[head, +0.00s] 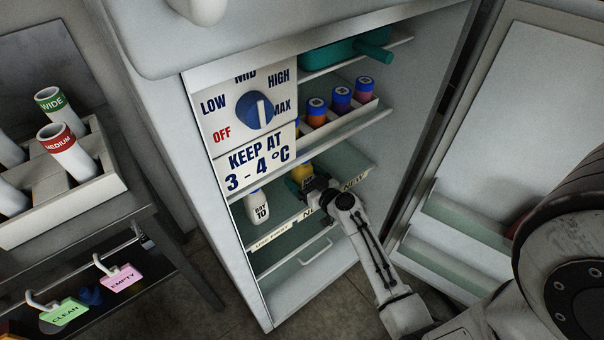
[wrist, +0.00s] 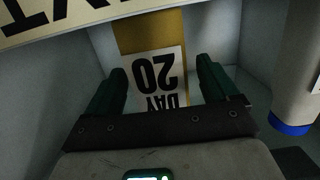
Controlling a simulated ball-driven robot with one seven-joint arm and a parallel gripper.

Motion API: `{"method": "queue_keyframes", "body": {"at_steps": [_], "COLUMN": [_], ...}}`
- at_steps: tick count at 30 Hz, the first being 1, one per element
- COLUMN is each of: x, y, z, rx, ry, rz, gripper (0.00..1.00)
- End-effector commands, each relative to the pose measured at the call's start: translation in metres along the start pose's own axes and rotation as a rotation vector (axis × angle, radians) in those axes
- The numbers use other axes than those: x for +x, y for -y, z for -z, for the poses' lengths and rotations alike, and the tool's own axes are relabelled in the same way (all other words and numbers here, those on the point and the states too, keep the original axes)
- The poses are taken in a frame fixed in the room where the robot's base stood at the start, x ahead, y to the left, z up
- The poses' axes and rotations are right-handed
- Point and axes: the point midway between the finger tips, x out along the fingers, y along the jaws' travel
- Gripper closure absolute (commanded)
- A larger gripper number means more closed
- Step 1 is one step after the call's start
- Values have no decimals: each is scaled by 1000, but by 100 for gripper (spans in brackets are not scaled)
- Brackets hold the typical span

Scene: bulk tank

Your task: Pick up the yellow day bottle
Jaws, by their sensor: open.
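The yellow day bottle (head: 302,174) stands on a fridge shelf, partly hidden behind my gripper (head: 320,186). In the wrist view the yellow bottle (wrist: 152,37) appears upside down, with a white label reading DAY 20. My gripper (wrist: 160,70) is open, with one green finger on each side of the label. Gaps show between the fingers and the bottle, and I cannot tell how deep between them the bottle is. A white bottle marked DAY 10 (head: 259,207) stands on the shelf to the left.
A white, blue-ringed object (wrist: 294,60) is close on the right in the wrist view. Blue-capped bottles (head: 341,97) stand on the shelf above. The dial panel (head: 250,110) is at left. The open door (head: 510,120) is at right. A bottle rack (head: 95,190) stands far left.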

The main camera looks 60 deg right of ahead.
Motion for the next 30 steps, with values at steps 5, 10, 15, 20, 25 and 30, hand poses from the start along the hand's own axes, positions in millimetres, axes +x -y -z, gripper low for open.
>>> {"method": "queue_keyframes", "body": {"at_steps": [5,10,15,20,25,30], "x": [22,26,26,26,26,26], "y": [0,0,0,0,0,0], "z": [0,0,0,0,0,0], "rx": [0,-1,-1,-1,-1,0], "ry": [-1,0,0,0,0,0], "rz": [-2,-1,-1,-1,0,0], "gripper": [13,13,16,31,47,64]}}
